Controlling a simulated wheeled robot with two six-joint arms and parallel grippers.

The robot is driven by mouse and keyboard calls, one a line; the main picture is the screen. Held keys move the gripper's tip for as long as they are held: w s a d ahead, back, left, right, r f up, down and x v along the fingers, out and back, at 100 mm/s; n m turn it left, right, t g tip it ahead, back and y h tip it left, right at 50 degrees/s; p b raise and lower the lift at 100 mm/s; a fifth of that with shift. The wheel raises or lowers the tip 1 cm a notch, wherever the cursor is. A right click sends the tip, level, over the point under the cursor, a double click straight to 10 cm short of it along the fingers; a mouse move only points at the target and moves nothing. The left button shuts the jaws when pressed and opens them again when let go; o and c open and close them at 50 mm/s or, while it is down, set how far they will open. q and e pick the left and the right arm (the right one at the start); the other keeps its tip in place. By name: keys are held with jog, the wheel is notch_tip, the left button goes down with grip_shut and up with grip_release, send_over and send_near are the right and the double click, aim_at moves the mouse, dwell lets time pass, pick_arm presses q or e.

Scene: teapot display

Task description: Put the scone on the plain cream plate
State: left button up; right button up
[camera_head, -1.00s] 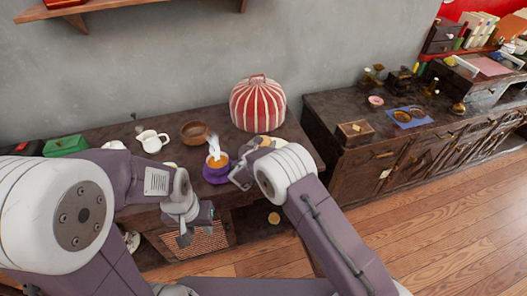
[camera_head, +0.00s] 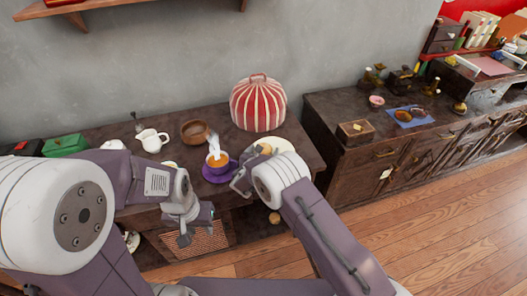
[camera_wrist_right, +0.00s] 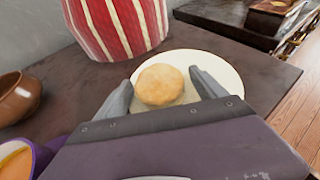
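The golden round scone (camera_head: 265,149) rests on the left part of the plain cream plate (camera_head: 286,145), at the right end of the dark table. In the right wrist view the scone (camera_wrist_right: 159,85) lies between the fingers of my right gripper (camera_wrist_right: 162,78), with a gap on each side; the plate (camera_wrist_right: 222,68) shows around and behind it. My right gripper (camera_head: 247,170) is open in the head view too, just in front of the plate. My left gripper (camera_head: 194,228) hangs in front of the table edge, its fingers apart and empty.
A purple cup and saucer (camera_head: 217,168) stand close left of my right gripper. A red striped tea cosy (camera_head: 258,103) stands behind the plate. A brown bowl (camera_head: 194,132) and white jug (camera_head: 152,140) are further left. A dark cabinet (camera_head: 385,150) stands to the right.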

jog(key=shift+r, duration=0.15)
jog(key=shift+s+a+r, duration=0.1)
jog(key=shift+s+r, duration=0.05)
jog(key=shift+s, duration=0.15)
jog(key=p+v, duration=0.1)
jog(key=v, duration=1)
jog(key=shift+s, duration=0.25)
